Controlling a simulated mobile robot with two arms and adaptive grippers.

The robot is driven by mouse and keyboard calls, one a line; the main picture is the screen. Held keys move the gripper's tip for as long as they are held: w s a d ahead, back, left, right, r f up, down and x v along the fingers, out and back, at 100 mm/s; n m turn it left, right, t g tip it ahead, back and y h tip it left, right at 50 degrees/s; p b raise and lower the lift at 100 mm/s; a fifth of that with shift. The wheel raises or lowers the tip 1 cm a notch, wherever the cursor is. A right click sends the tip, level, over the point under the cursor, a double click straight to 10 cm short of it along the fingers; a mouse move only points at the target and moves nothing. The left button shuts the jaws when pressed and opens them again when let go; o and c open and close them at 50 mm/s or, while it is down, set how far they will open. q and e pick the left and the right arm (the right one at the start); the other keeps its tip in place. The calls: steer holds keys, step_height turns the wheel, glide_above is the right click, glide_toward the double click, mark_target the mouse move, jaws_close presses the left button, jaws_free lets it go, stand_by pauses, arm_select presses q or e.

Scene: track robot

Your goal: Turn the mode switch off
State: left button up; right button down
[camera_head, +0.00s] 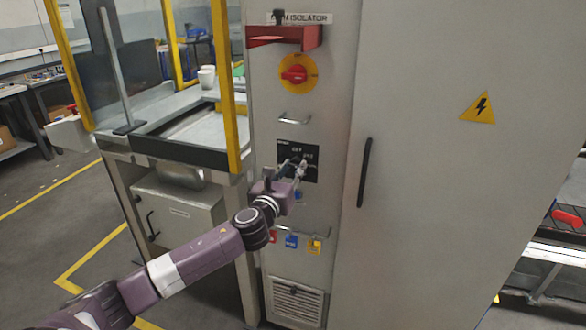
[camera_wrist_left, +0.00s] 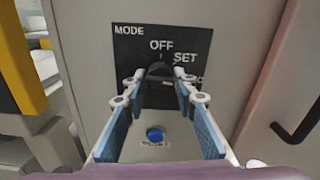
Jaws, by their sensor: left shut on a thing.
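The mode switch is a black knob (camera_wrist_left: 160,68) on a black plate (camera_wrist_left: 130,45) lettered MODE, OFF and SET, with a further label partly hidden. In the left wrist view the knob sits between the fingertips of my left gripper (camera_wrist_left: 158,77), which is shut on it. OFF stands just above the knob, SET to its upper right. I cannot tell clearly which label the knob points at. In the head view my left gripper (camera_head: 296,166) reaches the plate (camera_head: 285,150) on the grey cabinet and covers the knob. My right gripper is not in view.
A red and yellow isolator switch (camera_head: 295,74) and a metal handle (camera_head: 294,117) are above the plate. A blue button (camera_wrist_left: 155,134) is below it. Coloured tags (camera_head: 291,241) hang lower. A black door handle (camera_head: 364,172) is to the right, a yellow-framed machine (camera_head: 232,100) to the left.

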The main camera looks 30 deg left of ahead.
arm_select(q)
steer(key=n, duration=0.4)
steer(key=n+p, duration=0.1)
steer(key=n, duration=0.4)
steer(key=shift+d+n, duration=0.1)
steer(key=shift+n, duration=0.3)
steer(key=n+p, duration=0.1)
steer(key=n, duration=0.4)
steer(key=shift+r, duration=0.1)
steer(key=n, duration=0.2)
steer(key=shift+n, duration=0.8)
steer(key=shift+p, duration=0.3)
